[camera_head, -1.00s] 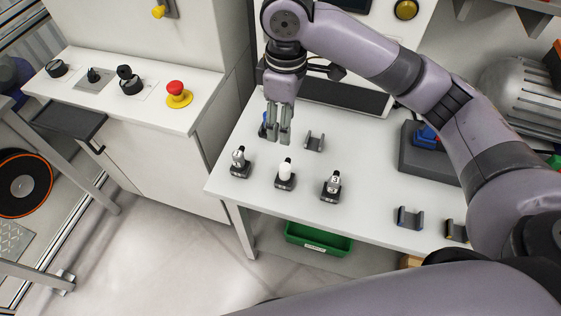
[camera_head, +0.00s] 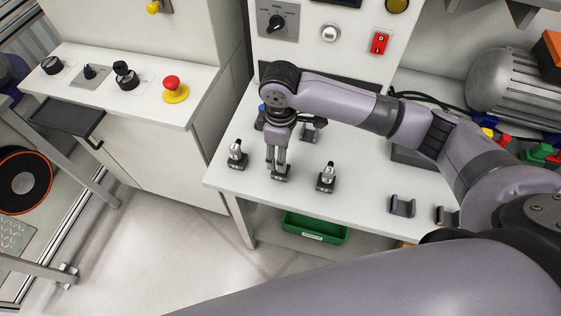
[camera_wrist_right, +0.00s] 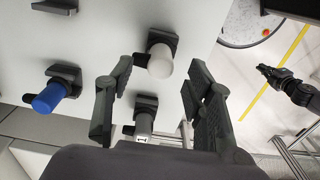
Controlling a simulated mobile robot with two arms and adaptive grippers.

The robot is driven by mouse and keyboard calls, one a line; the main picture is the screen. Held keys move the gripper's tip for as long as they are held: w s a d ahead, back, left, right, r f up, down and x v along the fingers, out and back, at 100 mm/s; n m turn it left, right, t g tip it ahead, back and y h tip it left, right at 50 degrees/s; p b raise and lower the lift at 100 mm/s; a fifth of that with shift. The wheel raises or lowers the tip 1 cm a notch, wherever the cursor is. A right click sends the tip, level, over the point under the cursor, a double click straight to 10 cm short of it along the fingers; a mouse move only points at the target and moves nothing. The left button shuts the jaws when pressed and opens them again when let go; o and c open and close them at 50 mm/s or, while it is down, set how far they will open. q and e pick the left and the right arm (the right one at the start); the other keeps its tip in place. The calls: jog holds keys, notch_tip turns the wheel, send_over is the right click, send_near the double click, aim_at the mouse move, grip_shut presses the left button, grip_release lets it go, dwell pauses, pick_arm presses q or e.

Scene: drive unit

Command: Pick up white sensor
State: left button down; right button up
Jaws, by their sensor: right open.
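The white sensor (camera_wrist_right: 160,61), a pale cylinder on a dark holder, stands on the white table in the right wrist view. In the head view its holder (camera_head: 281,174) shows below my fingers, which hide most of the sensor. My right gripper (camera_head: 276,160) points down over it and is open. In the right wrist view the fingers of my right gripper (camera_wrist_right: 159,68) are spread, with the white cap between their tips; I see no contact. What looks like my left gripper (camera_wrist_right: 272,75) shows at the right of that view; its opening is unclear.
A sensor marked 1 (camera_head: 236,154) stands left of the white one, and one marked 3 (camera_head: 327,175) stands to its right. A blue sensor (camera_wrist_right: 48,97) is behind. Empty holders (camera_head: 402,206) sit at the right. A green bin (camera_head: 314,228) is below the table.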

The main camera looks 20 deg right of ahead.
jog(key=shift+f, duration=1.65)
jog(key=shift+c, duration=0.2)
grip_shut()
